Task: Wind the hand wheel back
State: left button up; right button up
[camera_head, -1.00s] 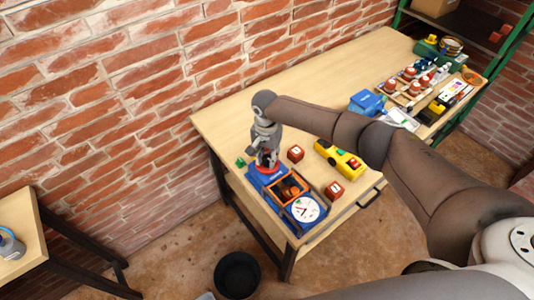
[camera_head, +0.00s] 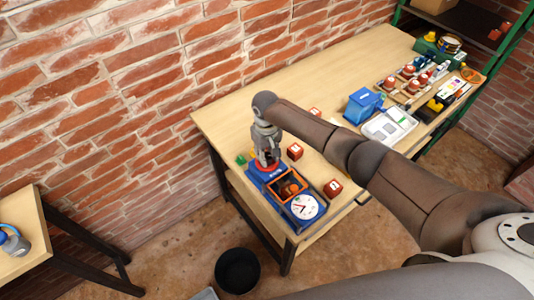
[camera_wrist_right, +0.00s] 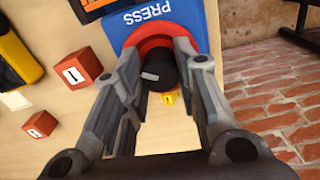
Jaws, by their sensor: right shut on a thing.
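The blue press (camera_head: 256,177) stands at the near left end of the table, with an orange-framed compartment (camera_head: 290,187) and a white dial (camera_head: 304,206) beside it. Its red hand wheel (camera_wrist_right: 150,38) shows in the right wrist view, with a black handle (camera_wrist_right: 160,72) standing up from it. My right gripper (camera_wrist_right: 164,60) is shut on the black handle, one finger on each side; in the head view the gripper (camera_head: 267,158) hides most of the wheel. My left gripper is not in view.
Red blocks (camera_head: 295,151) (camera_head: 333,187) lie near the press. A blue box (camera_head: 365,105) and a white tray (camera_head: 389,126) are farther right, before several small goods. A black bin (camera_head: 238,272) stands on the floor. The table's back left is clear.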

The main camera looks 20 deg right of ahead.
jog(key=n, duration=0.3)
jog(key=shift+n, duration=0.4)
jog(key=n, duration=0.3)
jog(key=shift+n, duration=0.3)
jog(key=n, duration=0.6)
jog(key=shift+b, duration=0.4)
jog(key=n+b, duration=0.1)
jog(key=n, duration=0.3)
jog(key=shift+w+d+n, duration=0.1)
jog(key=shift+n, duration=0.3)
jog(key=n+b, duration=0.1)
jog(key=n, duration=0.4)
jog(key=shift+r+n, duration=0.1)
jog(key=shift+n, duration=0.2)
jog(key=o, duration=1.1)
jog(key=shift+c, duration=0.2)
